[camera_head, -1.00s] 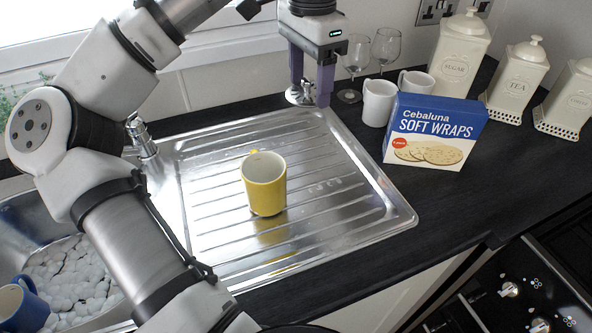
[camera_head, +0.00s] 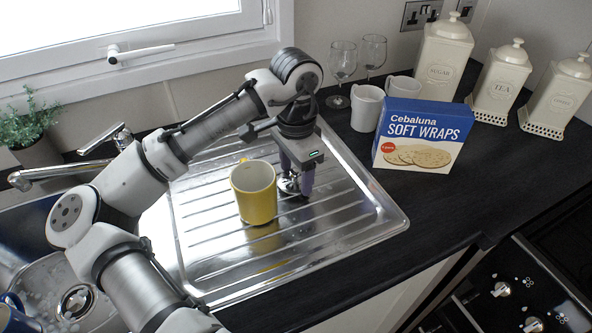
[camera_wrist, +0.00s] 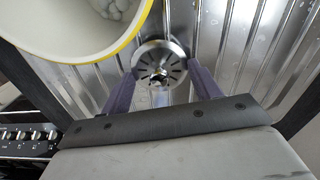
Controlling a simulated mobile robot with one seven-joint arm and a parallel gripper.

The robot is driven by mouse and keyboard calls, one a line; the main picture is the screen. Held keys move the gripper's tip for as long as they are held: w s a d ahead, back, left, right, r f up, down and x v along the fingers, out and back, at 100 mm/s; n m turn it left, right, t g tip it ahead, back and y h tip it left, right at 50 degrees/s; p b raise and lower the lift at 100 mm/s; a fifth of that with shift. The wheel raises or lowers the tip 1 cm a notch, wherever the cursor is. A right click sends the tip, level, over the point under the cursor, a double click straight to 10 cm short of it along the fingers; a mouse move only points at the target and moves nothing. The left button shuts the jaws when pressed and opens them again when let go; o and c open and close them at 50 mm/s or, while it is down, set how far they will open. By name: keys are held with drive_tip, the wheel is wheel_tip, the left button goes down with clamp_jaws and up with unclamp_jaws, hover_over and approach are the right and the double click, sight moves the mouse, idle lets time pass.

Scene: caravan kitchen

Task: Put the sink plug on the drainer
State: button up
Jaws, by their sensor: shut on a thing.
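My gripper (camera_head: 298,186) is low over the steel drainer (camera_head: 215,255), just right of the yellow mug. It is shut on the sink plug (camera_head: 288,184), a round metal disc with slots. In the wrist view, the plug (camera_wrist: 160,62) shows between the tips of the purple fingers, held by its small centre knob. The plug is at or very near the ribbed drainer surface; I cannot tell whether it touches.
A yellow mug (camera_head: 256,196) stands on the drainer close beside my gripper. A wraps box (camera_head: 424,137), two white mugs, two wine glasses (camera_head: 343,62) and canisters (camera_head: 497,85) stand behind on the right. The sink (camera_head: 40,285) is left. The drainer's right front is clear.

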sight(296, 171)
drive_tip(key=shift+f, duration=0.3)
drive_tip(key=shift+f, duration=0.15)
drive_tip(key=o, duration=1)
drive_tip(key=shift+c, duration=0.2)
wheel_tip(296, 171, up, 12)
drive_tip(key=shift+r+b, duration=0.2)
drive_tip(key=shift+b, duration=0.1)
